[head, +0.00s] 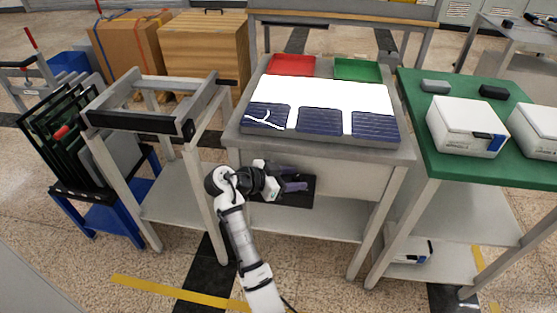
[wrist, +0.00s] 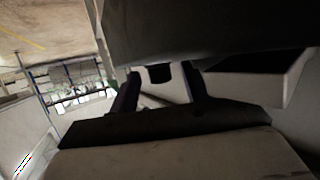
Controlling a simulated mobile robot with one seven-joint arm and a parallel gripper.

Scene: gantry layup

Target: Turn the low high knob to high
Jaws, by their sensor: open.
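My gripper (head: 298,179) is in front of the front face of the middle bench (head: 408,157), below its top, pointing right. Its two dark fingers are apart. In the wrist view my gripper (wrist: 162,88) shows its fingers on either side of a small dark block (wrist: 158,73) against a pale surface. I cannot tell whether this block is the low high knob, or whether the fingers touch it. No low or high marking is readable in either view. In the head view no knob can be made out; the gripper covers part of a dark panel (head: 300,200) there.
The bench carries a white sheet (head: 325,95), dark blue solar panels (head: 320,122), a red tray (head: 292,66) and a green tray (head: 357,70). A green-topped table (head: 415,90) with white boxes (head: 467,127) stands right. A grey frame stand (head: 150,120) stands left.

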